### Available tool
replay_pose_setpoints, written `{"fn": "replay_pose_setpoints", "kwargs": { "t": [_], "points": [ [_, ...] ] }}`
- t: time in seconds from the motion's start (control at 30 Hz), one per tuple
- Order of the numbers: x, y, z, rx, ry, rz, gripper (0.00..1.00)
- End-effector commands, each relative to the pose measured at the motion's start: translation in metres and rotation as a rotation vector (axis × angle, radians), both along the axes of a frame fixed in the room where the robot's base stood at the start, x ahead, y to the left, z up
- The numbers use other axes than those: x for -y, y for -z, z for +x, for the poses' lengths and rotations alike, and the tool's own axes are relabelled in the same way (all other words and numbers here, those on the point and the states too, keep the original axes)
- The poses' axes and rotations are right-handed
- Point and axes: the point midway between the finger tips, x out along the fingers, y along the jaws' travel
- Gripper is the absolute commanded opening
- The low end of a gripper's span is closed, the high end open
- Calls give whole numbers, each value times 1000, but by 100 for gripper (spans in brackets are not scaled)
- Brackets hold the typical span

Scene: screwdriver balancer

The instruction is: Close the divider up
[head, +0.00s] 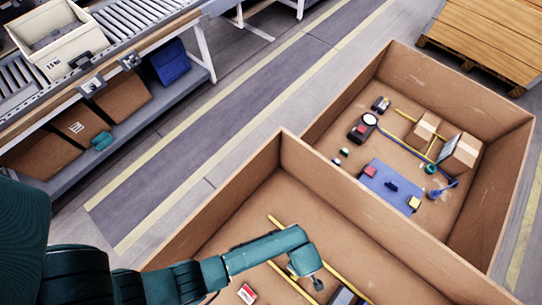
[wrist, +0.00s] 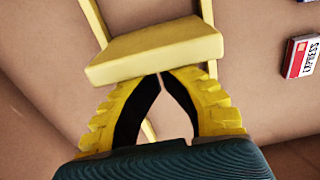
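The divider is a yellow piece in the near box. In the head view its yellow bars (head: 335,278) lie slanting on the box floor, partly hidden by my arm. In the wrist view a thick yellow crossbar (wrist: 155,52) joins two yellow bars running upward. My gripper (wrist: 162,76) has yellow ribbed fingers with black inner pads. Its tips come together right at the crossbar's near edge. I see nothing held between them; whether they touch the crossbar I cannot tell. In the head view my gripper (head: 316,284) hangs low over the bars.
A red and white EXPRESS box (wrist: 302,56) lies to the right; it also shows in the head view (head: 247,293). The near cardboard box's walls (head: 280,150) surround my arm. A second cardboard box (head: 455,85) holds several tools. A roller conveyor (head: 125,25) stands left.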

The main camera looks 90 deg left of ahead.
Motion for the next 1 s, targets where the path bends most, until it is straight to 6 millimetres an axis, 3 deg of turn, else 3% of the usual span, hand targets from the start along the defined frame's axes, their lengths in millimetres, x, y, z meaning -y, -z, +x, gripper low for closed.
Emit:
{"fn": "replay_pose_setpoints", "kwargs": {
  "t": [1.0],
  "points": [
    [57, 1, 74, 4, 2, 0, 0]
  ]
}}
